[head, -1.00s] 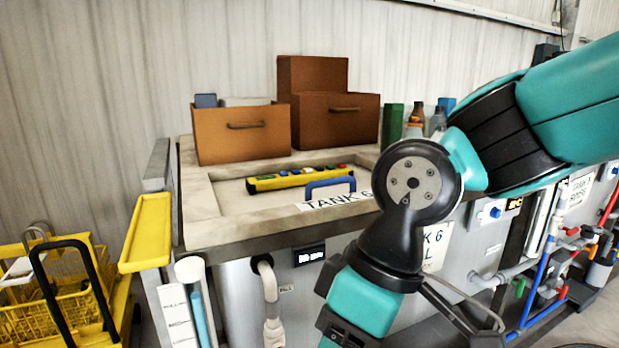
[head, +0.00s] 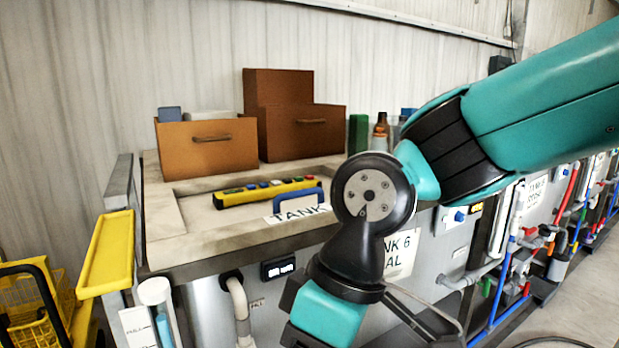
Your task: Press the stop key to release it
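A yellow control pendant (head: 265,191) with a row of coloured keys lies on the recessed top of the tank (head: 165,225). My arm crosses the right half of the head view and bends down in front of the tank, to the right of the pendant and nearer the camera. My gripper is cut off below the bottom edge.
A blue handle (head: 298,203) stands in front of the pendant beside a "TANK" label. Brown boxes (head: 207,147) stand behind it, with bottles (head: 381,130) to their right. A yellow tray (head: 107,253) juts out at left. Pipes and valves line the right side.

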